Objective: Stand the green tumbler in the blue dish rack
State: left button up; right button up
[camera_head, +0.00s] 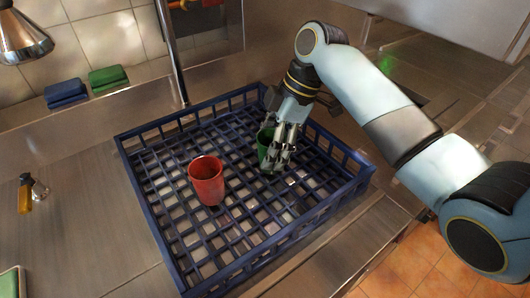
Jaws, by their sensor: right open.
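The blue dish rack (160,231) is a wide, open crate with a grid floor and slatted walls, standing on the steel counter. The green tumbler (263,142) is inside the rack, right of its middle, and looks upright. My right gripper (275,165) reaches down into the rack from the upper right. It is open, with its fingers at the tumbler's right side, and they hide part of the tumbler. I cannot tell whether they touch it. My left gripper is not in view.
A red cup (206,181) stands upright in the rack, left of the green tumbler. A blue sponge (65,93) and a green sponge (108,79) lie at the back left. A vertical metal post (172,55) rises behind the rack. The counter left of the rack is mostly clear.

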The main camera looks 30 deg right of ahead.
jog(key=w+v, duration=0.1)
jog(key=v, duration=0.8)
jog(key=shift+s+b, duration=0.4)
jog(key=shift+s, duration=0.1)
jog(key=shift+d, duration=0.1)
